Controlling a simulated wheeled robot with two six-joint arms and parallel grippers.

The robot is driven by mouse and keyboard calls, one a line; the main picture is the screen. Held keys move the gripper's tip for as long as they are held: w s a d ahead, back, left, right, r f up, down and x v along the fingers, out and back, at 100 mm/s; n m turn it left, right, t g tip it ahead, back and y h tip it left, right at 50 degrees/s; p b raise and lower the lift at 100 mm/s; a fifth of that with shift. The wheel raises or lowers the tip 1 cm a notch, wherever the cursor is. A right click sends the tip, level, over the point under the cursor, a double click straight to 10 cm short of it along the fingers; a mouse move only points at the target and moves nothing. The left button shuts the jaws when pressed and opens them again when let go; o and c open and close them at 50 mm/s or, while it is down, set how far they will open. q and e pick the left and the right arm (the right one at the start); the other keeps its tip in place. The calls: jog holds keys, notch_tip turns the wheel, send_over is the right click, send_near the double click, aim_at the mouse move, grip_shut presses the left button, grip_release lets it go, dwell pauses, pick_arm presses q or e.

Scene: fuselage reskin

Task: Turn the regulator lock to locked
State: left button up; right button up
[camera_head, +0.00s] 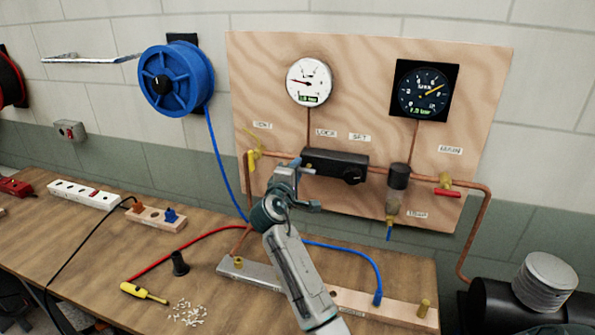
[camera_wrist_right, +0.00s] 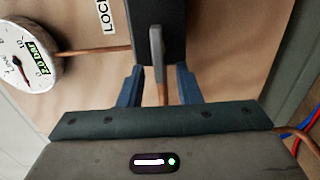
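In the right wrist view, a grey lock lever (camera_wrist_right: 157,55) stands out from the black regulator body (camera_wrist_right: 148,18). My right gripper (camera_head: 299,170) is at the regulator's left end. Its two blue fingers (camera_wrist_right: 159,86) are open on either side of the lever, with a visible gap on each side. In the head view the gripper hides the lever. My left gripper is not in view.
Two gauges, white (camera_head: 309,82) and black (camera_head: 423,91), are above the regulator. A yellow valve (camera_head: 253,157) is close left of the gripper and a red-handled valve (camera_head: 447,191) is at right.

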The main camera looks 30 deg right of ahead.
jog(key=b+v, duration=0.3)
jog(key=v, duration=0.6)
jog(key=shift+s+a+b, duration=0.2)
jog(key=shift+s+b, duration=0.1)
jog(key=shift+s, duration=0.05)
jog(key=shift+f, duration=0.1)
